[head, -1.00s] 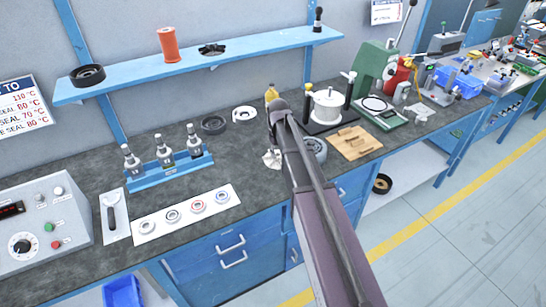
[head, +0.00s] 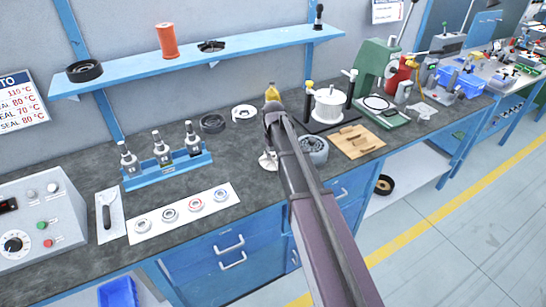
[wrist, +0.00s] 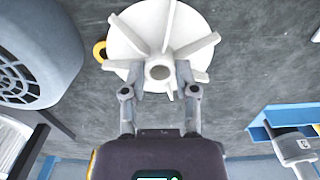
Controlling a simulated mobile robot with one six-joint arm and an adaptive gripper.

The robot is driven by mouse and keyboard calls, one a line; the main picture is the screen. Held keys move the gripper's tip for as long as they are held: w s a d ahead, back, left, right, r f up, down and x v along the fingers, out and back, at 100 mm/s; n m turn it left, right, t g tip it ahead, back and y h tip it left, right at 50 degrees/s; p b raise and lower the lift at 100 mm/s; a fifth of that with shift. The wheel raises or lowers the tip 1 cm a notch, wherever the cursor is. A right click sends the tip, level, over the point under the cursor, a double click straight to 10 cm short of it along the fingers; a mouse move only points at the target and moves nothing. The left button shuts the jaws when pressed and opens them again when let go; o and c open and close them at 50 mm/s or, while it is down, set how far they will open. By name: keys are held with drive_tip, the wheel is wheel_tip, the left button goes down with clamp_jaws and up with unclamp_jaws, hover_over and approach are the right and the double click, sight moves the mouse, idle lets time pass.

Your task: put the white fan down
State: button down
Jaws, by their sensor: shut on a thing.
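The white fan (wrist: 160,45) is a bladed disc with a central hub, seen face-on at the top of the wrist view. My gripper (wrist: 158,78) is shut on it, with one finger on each side of the hub. In the head view only a small part of the fan (head: 268,161) shows left of my arm, above the dark bench top (head: 240,175). My arm hides the gripper there. I cannot tell whether the fan touches the bench.
A grey motor (head: 314,148) stands close right of my arm; its slotted housing (wrist: 35,62) fills the wrist view's left. A blue rack (head: 168,170) with several tools and a white strip of rings (head: 185,209) lie to the left. Bare bench lies between.

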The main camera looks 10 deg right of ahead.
drive_tip(key=shift+f+b, duration=0.6)
idle(0.3)
drive_tip(key=shift+c, duration=1.9)
unclamp_jaws()
drive_tip(key=shift+r, duration=0.15)
wheel_tip(320, 180, up, 13)
drive_tip(key=p, duration=1.3)
drive_tip(key=s+d+m, duration=0.1)
drive_tip(key=s+m, duration=0.2)
drive_tip(key=s, duration=2.1)
drive_tip(key=shift+d+m, duration=0.2)
drive_tip(key=shift+m, duration=0.1)
drive_tip(key=shift+w, duration=0.1)
